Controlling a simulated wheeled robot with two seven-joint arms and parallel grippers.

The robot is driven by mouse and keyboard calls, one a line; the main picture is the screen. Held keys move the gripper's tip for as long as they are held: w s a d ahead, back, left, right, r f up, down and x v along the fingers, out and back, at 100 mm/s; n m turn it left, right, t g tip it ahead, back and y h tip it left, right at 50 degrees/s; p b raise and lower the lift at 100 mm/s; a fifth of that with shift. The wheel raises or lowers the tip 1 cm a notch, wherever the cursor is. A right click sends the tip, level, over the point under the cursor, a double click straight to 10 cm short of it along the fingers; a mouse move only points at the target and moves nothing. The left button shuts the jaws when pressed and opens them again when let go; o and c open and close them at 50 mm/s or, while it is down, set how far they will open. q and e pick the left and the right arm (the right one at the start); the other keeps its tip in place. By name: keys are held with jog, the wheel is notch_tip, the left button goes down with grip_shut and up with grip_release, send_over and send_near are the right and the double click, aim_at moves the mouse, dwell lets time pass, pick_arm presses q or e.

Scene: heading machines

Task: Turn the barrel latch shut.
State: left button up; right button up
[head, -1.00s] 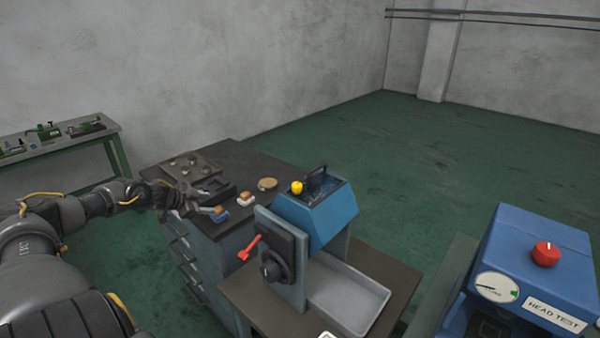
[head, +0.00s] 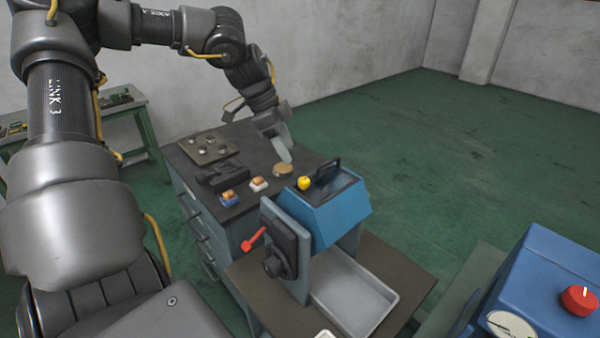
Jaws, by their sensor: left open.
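The blue machine (head: 325,215) stands on a low brown-topped table in the middle of the view. On its left side is an upright grey plate with a dark block and a round black part (head: 276,262). A red lever (head: 253,239) sticks out to the left of the plate, its handle slanting down-left; which of these parts is the barrel latch I cannot tell for certain. My left gripper (head: 284,155) is open and points down over the dark bench behind the blue machine, apart from the lever. Its fingers look merged from this angle. My right gripper is not in view.
The dark workbench (head: 240,160) carries a plate with several knobs (head: 208,149), a black fixture (head: 220,178), small blue and white blocks and a brass disc (head: 283,169). A grey tray (head: 355,298) sits below the machine. A blue tester with a red knob (head: 579,300) is at right.

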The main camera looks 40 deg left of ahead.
aim_at(303, 179)
pick_arm(q)
jog(key=p+x, duration=0.2)
jog(key=x, duration=0.6)
jog(key=shift+f+p, duration=0.1)
jog(key=shift+p, duration=0.2)
jog(key=shift+w+d+f, duration=0.2)
jog(key=shift+f, duration=0.35)
jog(key=shift+c, duration=0.4)
